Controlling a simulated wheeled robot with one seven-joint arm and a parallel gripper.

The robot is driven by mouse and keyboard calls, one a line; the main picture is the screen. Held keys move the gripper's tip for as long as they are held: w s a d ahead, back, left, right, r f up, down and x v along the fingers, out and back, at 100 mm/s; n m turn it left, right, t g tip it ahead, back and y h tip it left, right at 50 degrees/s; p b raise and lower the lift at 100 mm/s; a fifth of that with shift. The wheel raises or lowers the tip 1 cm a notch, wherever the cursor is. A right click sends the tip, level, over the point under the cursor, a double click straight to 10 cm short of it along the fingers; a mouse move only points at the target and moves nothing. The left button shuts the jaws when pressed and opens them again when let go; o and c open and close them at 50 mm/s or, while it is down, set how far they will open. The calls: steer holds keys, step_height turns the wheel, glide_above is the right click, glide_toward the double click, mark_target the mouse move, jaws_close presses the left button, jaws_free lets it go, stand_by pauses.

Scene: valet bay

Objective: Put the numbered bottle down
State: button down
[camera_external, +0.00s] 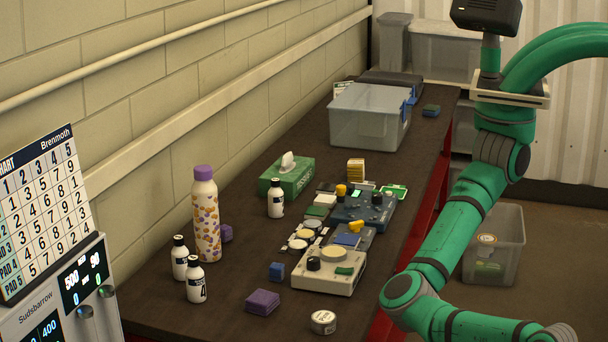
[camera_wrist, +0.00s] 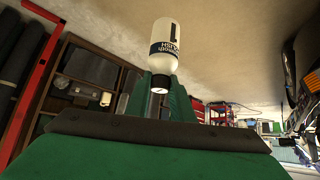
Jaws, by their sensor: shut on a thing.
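My gripper (camera_wrist: 162,98) shows in the wrist view, its green fingers shut on a small white bottle (camera_wrist: 163,48) with a dark label and dark cap. The label bears lettering that seems to end in "SH"; any number on it is hard to read. The bottle's cap end is at the fingers and its white base points to the picture's top. In the external view my gripper is not clearly visible; the arm leaves at the lower right. Similar small white bottles stand on the bench: one marked 4 (camera_external: 196,284), one behind it (camera_external: 180,258), one by the tissue box (camera_external: 276,199).
The dark bench (camera_external: 190,320) also carries a tall patterned bottle (camera_external: 206,215), a green tissue box (camera_external: 287,175), a purple block (camera_external: 262,302), a round tin (camera_external: 323,322), a beige device (camera_external: 328,272) and a clear bin (camera_external: 367,117). A number chart (camera_external: 42,205) stands at left.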

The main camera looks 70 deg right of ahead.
steer(key=w+d+m+t+y, duration=0.1)
steer(key=w+d+m+t, duration=0.3)
steer(key=w, duration=0.9)
steer(key=w+d+m+t+y, duration=0.15)
steer(key=w+d+m, duration=0.45)
steer(key=w, duration=0.7)
steer(key=w+d+f+m+t+h, duration=0.1)
steer(key=w+d+f+m+t, duration=0.25)
steer(key=d, duration=0.35)
steer(key=w+d+f+m+t+h, duration=0.1)
steer(key=w+d+f+m+t, duration=0.1)
steer(key=w+d+f, duration=0.35)
steer(key=w+d+r+m+t+h, duration=0.1)
steer(key=w+d+r+m+h, duration=0.3)
steer(key=d+r, duration=0.6)
steer(key=w+d+r+m+t+h, duration=0.1)
steer(key=w+d+r+m+h, duration=0.2)
steer(key=w+d+r+m, duration=0.45)
steer(key=w+d+r+m+t+h, duration=0.1)
steer(key=w+d+r+m+h, duration=0.15)
steer(key=d+r, duration=0.95)
steer(key=w+a+f, duration=1)
steer(key=a, duration=0.1)
steer(key=shift+a+f+h, duration=0.15)
steer(key=shift+a+h, duration=0.05)
steer(key=shift+h, duration=0.1)
